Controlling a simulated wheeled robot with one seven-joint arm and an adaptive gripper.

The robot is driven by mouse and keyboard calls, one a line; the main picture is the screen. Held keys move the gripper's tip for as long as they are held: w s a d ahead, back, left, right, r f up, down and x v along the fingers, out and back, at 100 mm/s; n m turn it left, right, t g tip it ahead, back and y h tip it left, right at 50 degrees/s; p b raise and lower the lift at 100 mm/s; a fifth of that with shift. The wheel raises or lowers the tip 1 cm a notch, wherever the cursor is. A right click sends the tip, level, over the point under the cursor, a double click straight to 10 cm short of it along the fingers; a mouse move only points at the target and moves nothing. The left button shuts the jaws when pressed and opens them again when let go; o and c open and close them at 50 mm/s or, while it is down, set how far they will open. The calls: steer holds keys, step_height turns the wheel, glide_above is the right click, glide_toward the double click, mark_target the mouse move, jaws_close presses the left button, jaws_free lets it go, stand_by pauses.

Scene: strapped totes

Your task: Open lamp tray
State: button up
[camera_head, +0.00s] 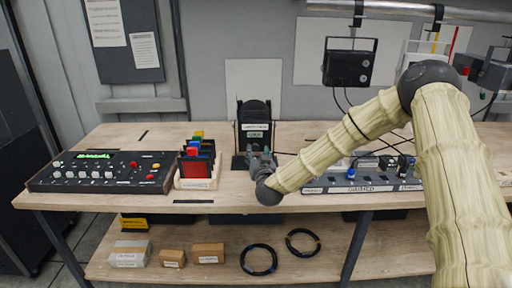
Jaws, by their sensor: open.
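My gripper (262,160) is over the middle of the wooden bench, at the end of my arm reaching in from the right. It is open, with nothing seen between its fingers. It is just in front of a black upright unit (254,112) with white labels, and covers that unit's lower part. A low, long grey-blue tray (352,189) with white labels lies right of my gripper, holding dark plugs or fittings and one blue knob. My arm crosses in front of part of it. The labels are too small to read, so I cannot tell which is the lamp tray.
A black control console (104,172) and a holder (198,183) of coloured frames stand on the left of the bench (225,190). Black lamps (348,67) hang from a rail at upper right. The lower shelf (330,262) holds boxes (208,253) and cable coils (259,259).

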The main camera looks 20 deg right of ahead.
mark_target(255, 148)
steer(key=shift+w+d+p, duration=0.15)
steer(key=shift+w+p, duration=0.05)
steer(key=shift+w, duration=0.7)
steer(key=shift+w+d+p, duration=0.1)
steer(key=shift+w+p, duration=0.1)
steer(key=shift+w, duration=0.7)
